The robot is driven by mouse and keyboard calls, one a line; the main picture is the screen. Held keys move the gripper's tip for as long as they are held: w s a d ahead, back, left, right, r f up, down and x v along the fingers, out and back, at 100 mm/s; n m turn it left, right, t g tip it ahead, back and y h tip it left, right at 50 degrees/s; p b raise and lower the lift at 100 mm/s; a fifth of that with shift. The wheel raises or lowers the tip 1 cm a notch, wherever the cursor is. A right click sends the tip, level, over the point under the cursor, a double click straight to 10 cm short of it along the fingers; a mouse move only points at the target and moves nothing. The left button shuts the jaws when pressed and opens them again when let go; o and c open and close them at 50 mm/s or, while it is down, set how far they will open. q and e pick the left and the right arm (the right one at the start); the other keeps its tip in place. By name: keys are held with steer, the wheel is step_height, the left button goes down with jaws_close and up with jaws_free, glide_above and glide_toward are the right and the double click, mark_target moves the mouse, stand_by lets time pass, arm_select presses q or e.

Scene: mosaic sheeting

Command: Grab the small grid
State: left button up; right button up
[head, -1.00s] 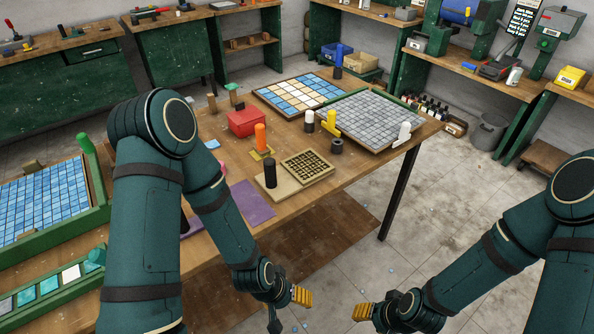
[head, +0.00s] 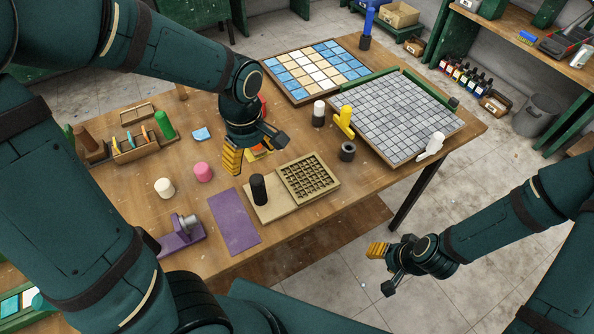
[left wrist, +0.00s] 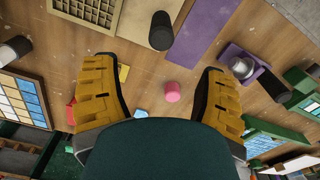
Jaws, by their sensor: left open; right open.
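The small grid (head: 308,177) is a beige square lattice on the right part of a pale board (head: 272,208). A black upright knob (head: 258,189) stands on the board left of the grid. The grid also shows at the top left of the left wrist view (left wrist: 88,12), partly cut off by the frame. My left gripper (head: 256,152) is open and empty above the table, a little up and left of the grid; its spread yellow fingers (left wrist: 158,72) show in the left wrist view. My right gripper (head: 380,268) is open and empty, off the table's right side.
A large grey tile sheet (head: 395,115) and a blue-and-cream tile panel (head: 315,70) lie at the back. A black ring (head: 347,151), yellow tool (head: 344,122) and white-topped stamp (head: 318,113) stand near the grid. A purple mat (head: 234,222) lies to its left.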

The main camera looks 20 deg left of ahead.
mark_target(255, 179)
arm_select(q)
steer(key=f+b, duration=0.2)
steer(key=f, duration=0.6)
steer(key=shift+s, duration=0.2)
steer(key=shift+w+a+f+b, duration=0.1)
steer(key=shift+f+b, duration=0.3)
steer(key=shift+f, duration=0.95)
steer(key=shift+w+f+b, duration=0.1)
steer(key=shift+f+b, duration=0.25)
steer(key=shift+f, duration=1)
arm_select(e)
steer(key=f, duration=0.2)
steer(key=s+f, duration=0.1)
steer(key=shift+s+a+f, duration=0.15)
steer(key=shift+f, duration=0.2)
arm_select(q)
steer(key=shift+s, duration=0.1)
jaws_close()
